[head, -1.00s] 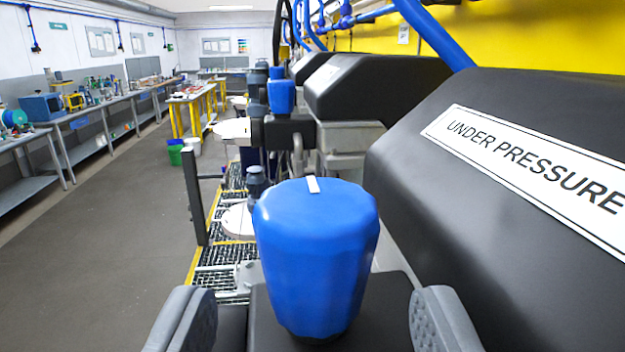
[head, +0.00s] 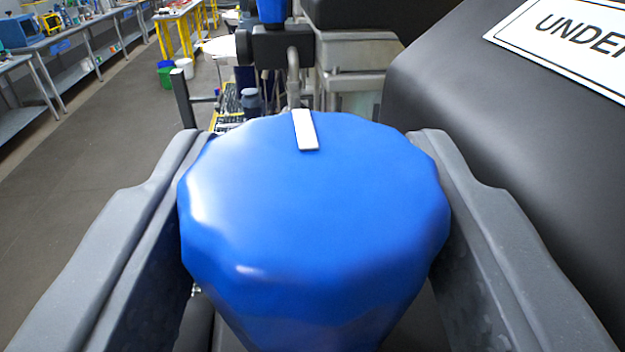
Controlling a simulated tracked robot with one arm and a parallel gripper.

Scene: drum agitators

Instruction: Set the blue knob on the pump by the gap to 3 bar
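The blue knob (head: 315,225) fills the middle of the view, large and close. A white pointer mark (head: 305,130) lies at the far edge of its top and points away from me, tilted slightly left. The fingers stand about as far apart as before; I cannot tell whether either one touches the knob. The knob hides parts of both inner faces. No pressure scale or reading shows.
A black housing (head: 520,150) with an "UNDER..." sign (head: 580,45) stands close on the right. Ahead are another blue knob (head: 271,10) and a dark post (head: 182,98). The grey floor (head: 110,130) at left is open, with benches beyond it.

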